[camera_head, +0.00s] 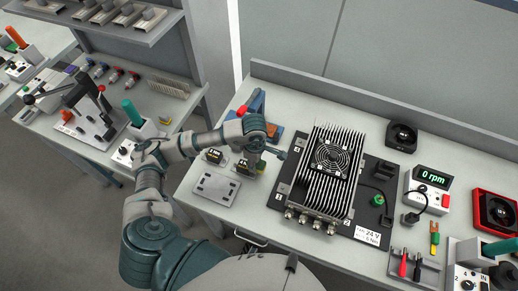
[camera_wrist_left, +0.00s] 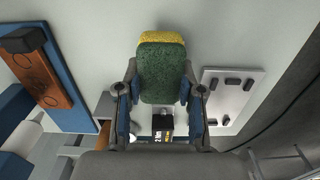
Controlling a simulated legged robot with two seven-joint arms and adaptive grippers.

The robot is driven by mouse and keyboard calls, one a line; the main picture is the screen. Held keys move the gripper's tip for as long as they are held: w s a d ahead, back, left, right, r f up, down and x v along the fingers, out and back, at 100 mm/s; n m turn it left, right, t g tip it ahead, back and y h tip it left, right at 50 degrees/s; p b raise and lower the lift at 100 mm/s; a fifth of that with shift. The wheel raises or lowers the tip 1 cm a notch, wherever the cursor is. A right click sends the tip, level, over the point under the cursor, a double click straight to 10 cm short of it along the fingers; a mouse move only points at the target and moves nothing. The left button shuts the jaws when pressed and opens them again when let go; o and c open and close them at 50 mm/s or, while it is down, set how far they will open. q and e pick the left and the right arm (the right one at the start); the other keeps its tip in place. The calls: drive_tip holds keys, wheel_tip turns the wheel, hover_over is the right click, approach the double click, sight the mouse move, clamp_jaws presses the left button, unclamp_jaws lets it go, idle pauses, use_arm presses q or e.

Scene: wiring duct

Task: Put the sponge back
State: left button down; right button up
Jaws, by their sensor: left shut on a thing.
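The sponge (camera_wrist_left: 161,72), green with a yellow layer at its far end, is between the two fingers of my left gripper (camera_wrist_left: 160,92) in the left wrist view. The fingers are shut on its sides. In the head view my left gripper (camera_head: 252,150) is over the left part of the bench, and the sponge is mostly hidden there. My right gripper is not in view.
Small black-and-yellow labelled blocks (camera_head: 213,155) stand close to the gripper. A blue board with a brown bar (camera_wrist_left: 58,80) is on the left in the wrist view. A finned unit with a fan (camera_head: 325,170) stands to the right. Bare bench (camera_head: 285,92) lies behind.

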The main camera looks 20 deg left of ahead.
use_arm(q)
drive_tip(key=w, duration=0.7)
drive_tip(key=shift+w+a+f, duration=0.1)
drive_tip(key=shift+w+f, duration=0.15)
drive_tip(key=shift+w, duration=0.1)
drive_tip(key=f, duration=0.1)
drive_tip(key=a+f+p, duration=0.1)
drive_tip(key=f, duration=0.1)
drive_tip(key=shift+s+a+f, duration=0.1)
drive_tip(key=shift+a+f, duration=0.2)
drive_tip(key=shift+f, duration=0.1)
drive_tip(key=shift+a, duration=0.1)
drive_tip(key=c, duration=1.1)
unclamp_jaws()
drive_tip(key=o, duration=0.4)
drive_tip(key=shift+d, duration=0.25)
drive_tip(key=shift+d+r, duration=0.1)
drive_tip(key=shift+d, duration=0.25)
drive_tip(key=shift+r, duration=0.2)
drive_tip(key=r, duration=0.5)
drive_tip(key=shift+a+r, duration=0.4)
drive_tip(key=shift+d+r+b, duration=0.15)
drive_tip(key=shift+r+b, duration=0.25)
drive_tip(key=shift+r, duration=2.5)
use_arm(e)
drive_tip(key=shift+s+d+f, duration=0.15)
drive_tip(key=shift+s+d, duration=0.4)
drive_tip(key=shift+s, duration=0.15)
